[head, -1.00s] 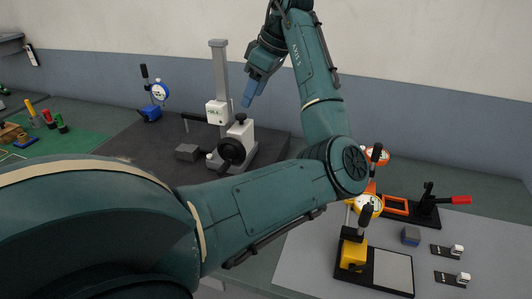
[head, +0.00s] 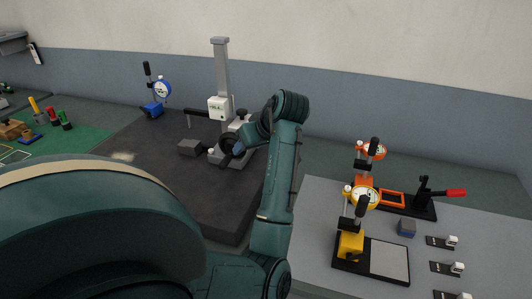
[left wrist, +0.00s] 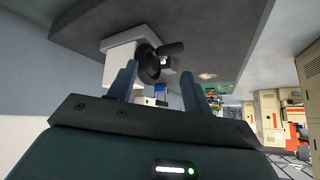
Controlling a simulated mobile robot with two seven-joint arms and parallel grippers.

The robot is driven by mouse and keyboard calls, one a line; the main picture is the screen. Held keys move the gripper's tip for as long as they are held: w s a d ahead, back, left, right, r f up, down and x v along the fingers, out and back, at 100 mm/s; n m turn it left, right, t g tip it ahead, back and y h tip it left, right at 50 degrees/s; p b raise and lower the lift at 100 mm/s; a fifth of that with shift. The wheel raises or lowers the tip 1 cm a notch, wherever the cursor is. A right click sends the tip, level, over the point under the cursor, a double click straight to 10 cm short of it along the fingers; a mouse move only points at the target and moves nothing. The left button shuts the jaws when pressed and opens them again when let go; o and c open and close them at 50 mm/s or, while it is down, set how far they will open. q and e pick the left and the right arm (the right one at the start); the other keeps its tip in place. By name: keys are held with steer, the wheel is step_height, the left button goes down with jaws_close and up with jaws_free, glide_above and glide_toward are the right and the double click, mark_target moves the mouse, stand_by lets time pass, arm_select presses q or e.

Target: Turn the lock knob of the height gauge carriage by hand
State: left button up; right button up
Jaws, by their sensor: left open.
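The height gauge (head: 222,75) stands upright on the dark plate, with a grey column and a white carriage (head: 219,107) with a display. A black wheel (head: 227,143) sits low at its front. In the left wrist view the black wheel (left wrist: 149,68) with its dark handle shows on a white block (left wrist: 120,48), beyond and between the fingertips. My left gripper (head: 239,148) is beside the wheel, its fingers partly hidden by my arm. In the left wrist view the left gripper (left wrist: 158,74) is open and empty. I cannot tell which part is the lock knob. My right gripper is not in view.
A small grey block (head: 189,148) lies left of the gauge. A blue dial stand (head: 152,109) is behind it. A yellow dial stand (head: 351,243) and an orange one (head: 365,181) stand on the right bench. The dark plate (head: 205,195) is clear at the front.

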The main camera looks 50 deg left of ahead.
arm_select(q)
steer(key=s+d+f+m+t+h, duration=0.2)
steer(key=s+d+f+m, duration=0.3)
steer(key=d+f+m, duration=0.5)
steer(key=shift+s+d+f+t, duration=0.2)
steer(key=shift+d+f+t, duration=0.3)
steer(key=shift+f+t, duration=0.5)
steer(key=s+d+f+m+h, duration=0.1)
steer(key=s+d, duration=0.1)
steer(key=s+d+f+m+h, duration=0.1)
steer(key=d, duration=0.1)
steer(key=s+d+f+m, duration=0.2)
steer(key=d, duration=0.1)
steer(key=shift+s+f+h, duration=0.1)
steer(key=shift+s+h, duration=0.2)
steer(key=shift+h, duration=0.1)
steer(key=s+d+f+m+h, duration=0.2)
steer(key=s+d+m+h, duration=0.1)
steer(key=s+d, duration=0.45)
steer(key=w+d+f+t+h, duration=0.1)
steer(key=w+d+f+t, duration=0.1)
steer(key=f, duration=0.3)
steer(key=w+d+f+m+t+h, duration=0.1)
steer(key=w+d+f+t+h, duration=0.1)
steer(key=w+d+f+t, duration=0.1)
steer(key=shift+d+f, duration=0.6)
steer(key=shift+f, duration=0.55)
